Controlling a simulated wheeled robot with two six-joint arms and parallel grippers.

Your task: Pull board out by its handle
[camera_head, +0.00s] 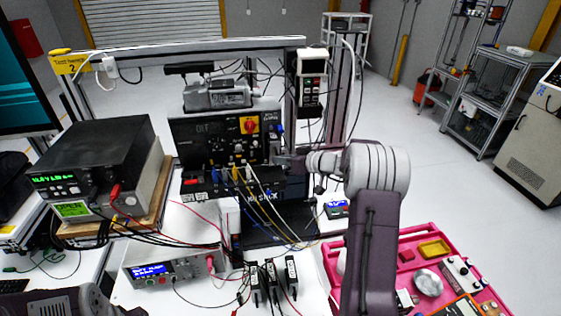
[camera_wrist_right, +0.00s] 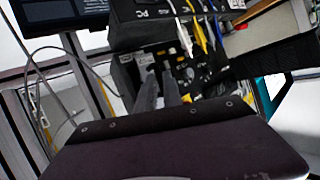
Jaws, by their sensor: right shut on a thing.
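The board appears to be the black panel (camera_head: 205,143) with an "OFF" marking and a red knob on a yellow plate, upright in the bench rig. My right gripper (camera_head: 283,159) reaches the board's right edge from the right and is shut on what seems to be its handle, mostly hidden by the fingers. In the right wrist view, the gripper's two fingers (camera_wrist_right: 159,88) point at a black connector face (camera_wrist_right: 190,75) beside the coloured cables. My left gripper is out of view; only part of my left arm shows at the lower left.
Yellow, blue and white cables (camera_head: 255,195) hang in front of the rig. A power supply (camera_head: 95,160) stands at left, a small meter (camera_head: 172,268) in front. A pink tray (camera_head: 410,252) with parts lies at right, close to my right arm.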

